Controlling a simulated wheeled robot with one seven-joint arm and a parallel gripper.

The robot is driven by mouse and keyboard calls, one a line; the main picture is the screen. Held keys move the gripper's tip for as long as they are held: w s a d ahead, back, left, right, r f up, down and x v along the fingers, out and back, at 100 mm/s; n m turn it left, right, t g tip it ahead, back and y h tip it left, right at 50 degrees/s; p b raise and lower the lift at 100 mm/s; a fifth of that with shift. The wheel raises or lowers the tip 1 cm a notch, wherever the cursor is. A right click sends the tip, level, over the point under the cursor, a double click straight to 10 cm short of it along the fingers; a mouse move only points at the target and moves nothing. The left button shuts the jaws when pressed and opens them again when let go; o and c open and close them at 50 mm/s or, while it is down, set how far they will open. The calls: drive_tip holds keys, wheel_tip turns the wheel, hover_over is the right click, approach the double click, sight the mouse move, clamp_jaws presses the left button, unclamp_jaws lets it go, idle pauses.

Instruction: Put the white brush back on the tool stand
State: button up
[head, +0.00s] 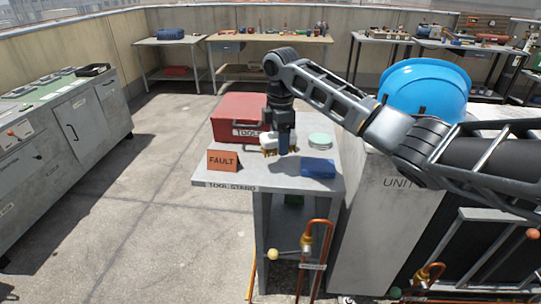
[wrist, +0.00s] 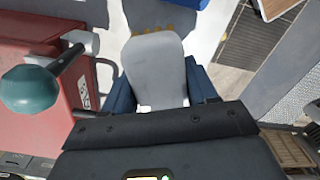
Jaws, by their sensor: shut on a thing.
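The white brush (head: 268,138) with tan bristles shows at my gripper (head: 284,150), over the top of the tool stand (head: 228,180). In the wrist view, the pale brush body (wrist: 155,70) sits between the two blue fingers of my gripper (wrist: 170,85), which is shut on it. The bristles point down, close to the stand top. I cannot tell whether they touch it. Part of the brush is hidden behind the fingers in the head view.
On the stand are a red toolbox (head: 238,110), an orange FAULT sign (head: 223,161), a blue block (head: 318,168) and a pale green round item (head: 320,140). A blue helmet (head: 425,88) rests on the unit at right. Copper pipes (head: 330,240) rise in front.

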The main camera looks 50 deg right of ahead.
sight(270, 136)
drive_tip(key=shift+w+a+f, duration=0.35)
drive_tip(key=shift+a+f, duration=0.05)
drive_tip(key=shift+a, duration=0.15)
drive_tip(key=shift+w+a+f, duration=0.3)
drive_tip(key=shift+a+f, duration=0.1)
drive_tip(key=shift+a, duration=0.15)
drive_tip(key=shift+f+p, duration=0.45)
drive_tip(key=shift+f, duration=1.55)
drive_tip(key=o, duration=1.1)
wheel_tip(270, 136, up, 12)
drive_tip(key=shift+r+b, duration=0.1)
drive_tip(key=shift+b, duration=0.75)
